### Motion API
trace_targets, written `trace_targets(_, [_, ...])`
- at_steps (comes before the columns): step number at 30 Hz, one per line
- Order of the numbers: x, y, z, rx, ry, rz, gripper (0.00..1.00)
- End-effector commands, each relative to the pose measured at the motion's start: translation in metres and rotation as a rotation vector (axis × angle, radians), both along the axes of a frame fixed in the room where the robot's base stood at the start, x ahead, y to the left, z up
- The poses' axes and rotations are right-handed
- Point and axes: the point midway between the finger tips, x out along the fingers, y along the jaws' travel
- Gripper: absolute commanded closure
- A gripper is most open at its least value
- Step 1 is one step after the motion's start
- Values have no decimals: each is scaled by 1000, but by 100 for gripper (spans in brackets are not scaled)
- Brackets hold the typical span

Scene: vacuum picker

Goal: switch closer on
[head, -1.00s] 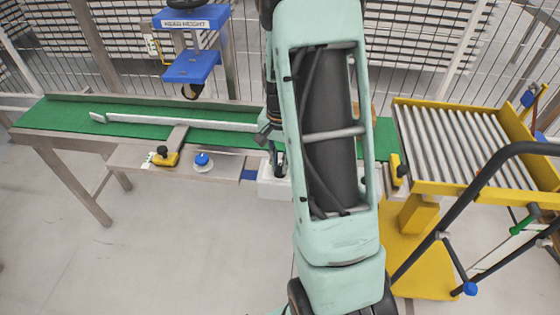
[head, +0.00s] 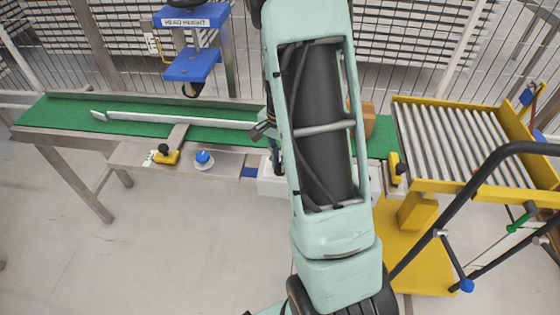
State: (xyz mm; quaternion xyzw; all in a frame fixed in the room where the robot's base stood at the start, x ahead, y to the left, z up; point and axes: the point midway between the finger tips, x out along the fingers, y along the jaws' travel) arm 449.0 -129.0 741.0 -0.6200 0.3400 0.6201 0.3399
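A yellow switch box with a black knob (head: 164,155) is on the front rail of the conveyor, left of centre. A white dial with a blue knob (head: 203,159) is just to its right. A second yellow box with a black knob (head: 397,168) is by the roller table. Which of them belongs to the closer cannot be told. My gripper (head: 264,132) is mostly hidden behind my arm, over the belt's front edge and above a white box (head: 271,185) that my arm partly covers. Whether its fingers are open cannot be seen.
A green conveyor belt (head: 75,112) with a long white guide bar (head: 180,120) runs across the back. A brown carton (head: 368,120) shows right of my arm. A blue head-height unit (head: 191,66) rises behind. A roller table (head: 465,145) and black handrail (head: 485,175) stand right. Left floor is clear.

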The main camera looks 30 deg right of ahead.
Motion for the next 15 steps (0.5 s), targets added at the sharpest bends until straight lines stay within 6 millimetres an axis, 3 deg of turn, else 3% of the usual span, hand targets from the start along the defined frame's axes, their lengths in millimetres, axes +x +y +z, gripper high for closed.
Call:
trace_targets(5, [0, 0, 0, 0, -1, -1, 71])
trace_targets(15, [1, 0, 5, -1, -3, 1, 71])
